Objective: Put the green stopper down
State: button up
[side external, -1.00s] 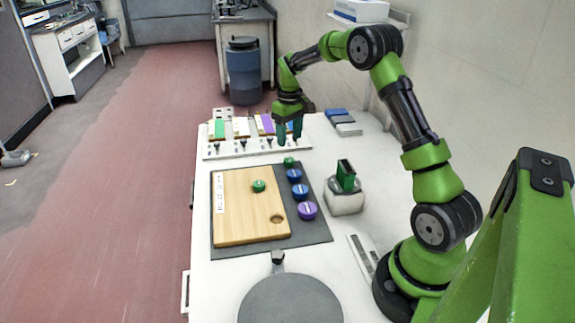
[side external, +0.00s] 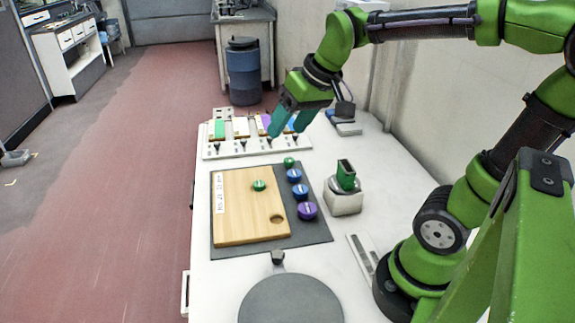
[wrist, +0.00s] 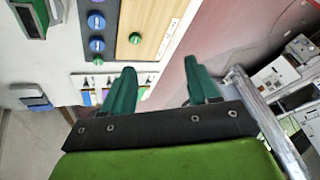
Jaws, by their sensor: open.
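One green stopper (side external: 258,186) sits on the wooden board (side external: 235,218); it also shows in the wrist view (wrist: 135,38). A smaller-looking green stopper (side external: 289,162) sits at the far end of the dark mat (side external: 318,228), beyond the blue stoppers, and shows in the wrist view (wrist: 98,60). My gripper (side external: 287,128) is tilted above the white rack at the far end of the table, apart from both green stoppers. In the wrist view its two teal fingers (wrist: 159,67) are spread with nothing between them.
Two blue stoppers (side external: 300,191) and a purple one (side external: 307,210) line the mat. A white rack (side external: 215,151) holds coloured cards. A pale block with a green piece (side external: 344,203) stands right; a grey disc (side external: 290,300) is in front.

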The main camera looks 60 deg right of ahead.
jog(key=s+a+f+t+y, duration=0.1)
jog(key=s+a+f, duration=0.1)
jog(key=s+a, duration=0.2)
jog(key=shift+s+a+m+t, duration=0.3)
jog(key=shift+s+t, duration=0.1)
jog(key=shift+s, duration=1.35)
